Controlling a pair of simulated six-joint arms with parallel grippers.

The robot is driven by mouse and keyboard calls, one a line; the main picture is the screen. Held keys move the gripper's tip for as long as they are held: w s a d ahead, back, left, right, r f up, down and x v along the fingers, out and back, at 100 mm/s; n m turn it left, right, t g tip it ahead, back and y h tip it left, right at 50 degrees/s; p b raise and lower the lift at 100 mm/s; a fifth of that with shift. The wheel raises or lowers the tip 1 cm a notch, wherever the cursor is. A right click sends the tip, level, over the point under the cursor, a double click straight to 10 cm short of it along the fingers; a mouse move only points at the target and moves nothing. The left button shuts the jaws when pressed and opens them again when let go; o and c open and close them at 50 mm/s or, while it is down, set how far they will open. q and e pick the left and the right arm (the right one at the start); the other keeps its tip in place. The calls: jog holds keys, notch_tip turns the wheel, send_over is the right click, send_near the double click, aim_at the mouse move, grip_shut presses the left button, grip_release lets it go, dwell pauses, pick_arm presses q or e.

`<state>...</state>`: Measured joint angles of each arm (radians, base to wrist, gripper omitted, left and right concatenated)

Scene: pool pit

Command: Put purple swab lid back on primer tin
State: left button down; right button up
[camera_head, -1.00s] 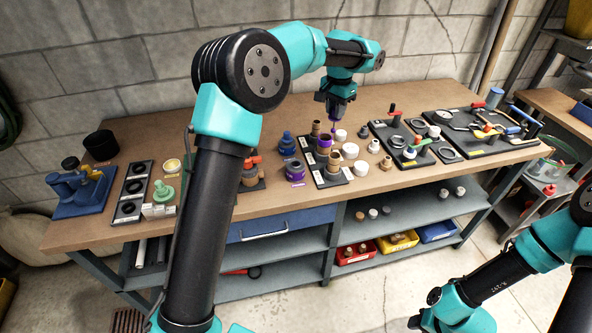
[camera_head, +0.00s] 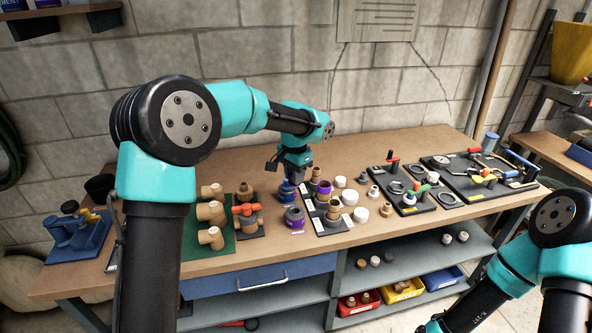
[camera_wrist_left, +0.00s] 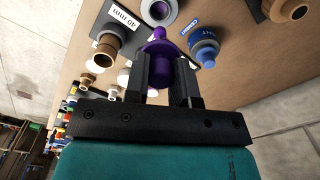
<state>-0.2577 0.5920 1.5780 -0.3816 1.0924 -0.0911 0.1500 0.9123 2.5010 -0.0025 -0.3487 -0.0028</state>
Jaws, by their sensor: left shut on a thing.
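My left gripper (camera_wrist_left: 162,85) is shut on the purple swab lid (camera_wrist_left: 161,62) in the left wrist view. In the head view this gripper (camera_head: 293,181) is low over the bench, behind the primer tin and close to the blue cement can (camera_head: 286,191). The lid is hard to make out there. The purple primer tin (camera_head: 294,216) stands upright on the bench in front of the gripper. In the left wrist view the open tin (camera_wrist_left: 159,9) shows past the lid, with a purple inside. I cannot tell the exact gap between them. My right gripper is out of view.
The cement can (camera_wrist_left: 204,48) is right of the lid in the left wrist view. A board of pipe fittings (camera_head: 330,227) stands just right of the tin, and an orange-handled valve (camera_head: 246,212) stands left. White fittings and tool boards fill the right side.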

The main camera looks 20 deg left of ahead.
aim_at(295, 195)
pick_arm(q)
jog(key=shift+d+f, duration=0.1)
jog(key=shift+f, duration=2.3)
jog(key=shift+f, duration=3.15)
dwell(0.9)
jog(key=shift+c, duration=2.4)
grip_release()
